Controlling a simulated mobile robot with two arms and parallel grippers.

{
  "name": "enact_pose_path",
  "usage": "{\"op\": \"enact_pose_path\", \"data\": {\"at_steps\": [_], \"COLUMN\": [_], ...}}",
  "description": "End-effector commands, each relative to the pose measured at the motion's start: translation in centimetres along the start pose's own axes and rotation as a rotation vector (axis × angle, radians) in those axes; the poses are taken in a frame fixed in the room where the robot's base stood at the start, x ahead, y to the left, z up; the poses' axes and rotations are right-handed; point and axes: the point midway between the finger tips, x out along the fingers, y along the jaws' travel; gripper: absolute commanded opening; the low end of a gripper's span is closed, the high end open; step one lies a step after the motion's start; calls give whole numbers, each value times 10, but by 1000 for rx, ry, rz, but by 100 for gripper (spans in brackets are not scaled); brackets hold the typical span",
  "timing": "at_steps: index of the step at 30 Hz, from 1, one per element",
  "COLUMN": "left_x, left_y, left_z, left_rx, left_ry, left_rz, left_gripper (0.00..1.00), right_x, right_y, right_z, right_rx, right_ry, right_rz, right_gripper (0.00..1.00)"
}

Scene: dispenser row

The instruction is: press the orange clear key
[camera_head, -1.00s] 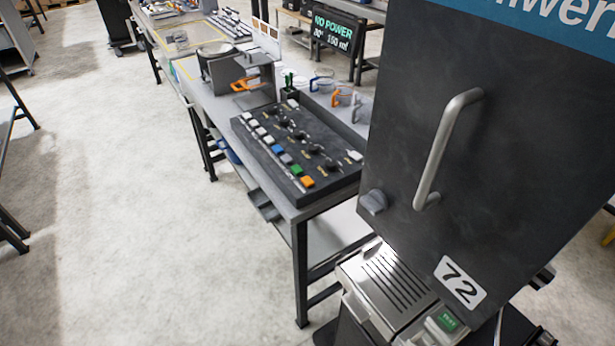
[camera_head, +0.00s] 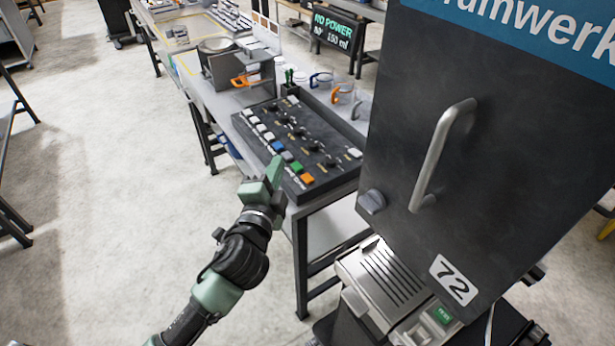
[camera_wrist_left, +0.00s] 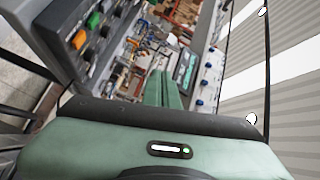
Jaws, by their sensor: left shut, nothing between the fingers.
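The orange key (camera_head: 307,178) is the nearest of a row of coloured keys on the black control panel (camera_head: 325,160), which lies on the grey bench. A green key (camera_head: 296,168) is right behind it. My left gripper (camera_head: 277,164) is shut and empty, its fingers pointing up beside the panel's left front edge, apart from the orange key and to its left. In the left wrist view the shut fingers (camera_wrist_left: 162,88) stand in the middle, and the orange key (camera_wrist_left: 94,19) shows at the upper left. My right gripper is not in view.
A dark cabinet (camera_head: 480,150) with a handle and a metal drip tray (camera_head: 385,275) stands close on the right. A sign reading "NO POWER" (camera_head: 333,30) is at the back. The floor (camera_head: 110,200) to the left is clear.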

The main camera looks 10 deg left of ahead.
Motion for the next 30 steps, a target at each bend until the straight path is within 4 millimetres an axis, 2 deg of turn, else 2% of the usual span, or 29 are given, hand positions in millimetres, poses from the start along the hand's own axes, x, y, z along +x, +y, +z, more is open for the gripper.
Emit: {"op": "enact_pose_path", "data": {"at_steps": [1,3,5,6,9,12,14,15,17,18,21,25,30], "left_x": [14,28,36,40,47,57,67,76,91,100,117,129,134], "left_y": [-19,-39,-52,-56,-49,-22,-2,11,26,33,38,36,34], "left_z": [-22,-58,-91,-115,-161,-180,-175,-165,-140,-122,-80,-43,-25], "left_rx": [118,312,504,650,1034,1436,1681,1841,2066,2192,2410,2562,2627], "left_ry": [82,207,323,407,609,800,913,985,1088,1148,1258,1344,1387], "left_rz": [-77,-189,-290,-357,-499,-591,-613,-611,-579,-546,-453,-350,-293], "left_gripper": [0,0,0,0,0,0,0,0,0,0,0,0,0], "right_x": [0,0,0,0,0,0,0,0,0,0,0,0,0], "right_y": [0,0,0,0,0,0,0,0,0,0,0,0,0], "right_z": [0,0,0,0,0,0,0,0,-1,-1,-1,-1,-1], "right_rx": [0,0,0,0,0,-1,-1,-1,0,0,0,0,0], "right_ry": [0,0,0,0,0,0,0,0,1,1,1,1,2], "right_rz": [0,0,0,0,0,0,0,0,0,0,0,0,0], "right_gripper": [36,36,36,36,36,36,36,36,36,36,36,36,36]}}
